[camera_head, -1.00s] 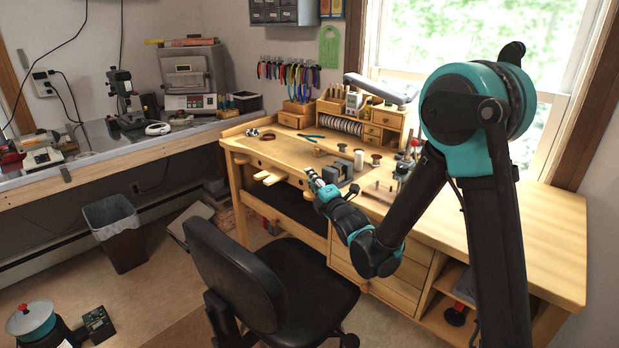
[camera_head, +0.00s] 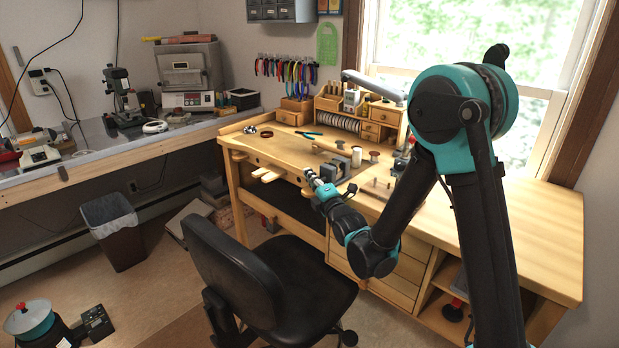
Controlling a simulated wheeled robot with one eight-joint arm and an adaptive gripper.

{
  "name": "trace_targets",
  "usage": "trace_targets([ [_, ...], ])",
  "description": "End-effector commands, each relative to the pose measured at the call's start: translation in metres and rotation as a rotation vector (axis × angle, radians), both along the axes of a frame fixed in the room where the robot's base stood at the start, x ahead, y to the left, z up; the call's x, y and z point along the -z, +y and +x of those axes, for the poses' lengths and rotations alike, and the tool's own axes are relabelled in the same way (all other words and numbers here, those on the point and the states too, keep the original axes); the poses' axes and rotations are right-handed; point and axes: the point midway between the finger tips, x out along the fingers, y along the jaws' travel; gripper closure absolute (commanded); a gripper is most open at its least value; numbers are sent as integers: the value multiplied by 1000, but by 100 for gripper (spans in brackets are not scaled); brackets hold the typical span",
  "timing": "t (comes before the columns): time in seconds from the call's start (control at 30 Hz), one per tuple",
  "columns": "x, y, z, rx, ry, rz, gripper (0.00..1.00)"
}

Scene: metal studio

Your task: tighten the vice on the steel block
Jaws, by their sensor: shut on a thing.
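The vice (camera_head: 337,167) is a small grey metal tool on the wooden workbench (camera_head: 285,157), near its front edge. A grey block shape shows at its jaws; at this size I cannot separate the steel block from the vice clearly. My gripper (camera_head: 311,177) is at the front left of the vice, at the bench edge. Its fingers are shut on a small part at the vice's near end, which looks like the handle. The fingers hide most of that part.
A black chair (camera_head: 240,270) stands close in front of the bench, below my arm. Pliers (camera_head: 308,134), spools (camera_head: 374,156) and a small wooden drawer rack (camera_head: 375,118) are on the bench. The bench's right part (camera_head: 520,225) is clear.

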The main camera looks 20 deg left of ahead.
Motion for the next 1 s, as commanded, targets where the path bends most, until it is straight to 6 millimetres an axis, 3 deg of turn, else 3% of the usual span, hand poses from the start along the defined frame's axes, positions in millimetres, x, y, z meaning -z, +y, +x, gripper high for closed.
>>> trace_targets([
  [0.3,-7,-2,0,4,-71,168,100],
  [0.67,-8,-3,-1,5,-78,187,100],
  [0.7,-8,-3,-1,5,-78,187,90],
  [0.83,-8,-3,-1,5,-78,187,74],
  [1.0,-8,-3,-1,5,-78,187,73],
])
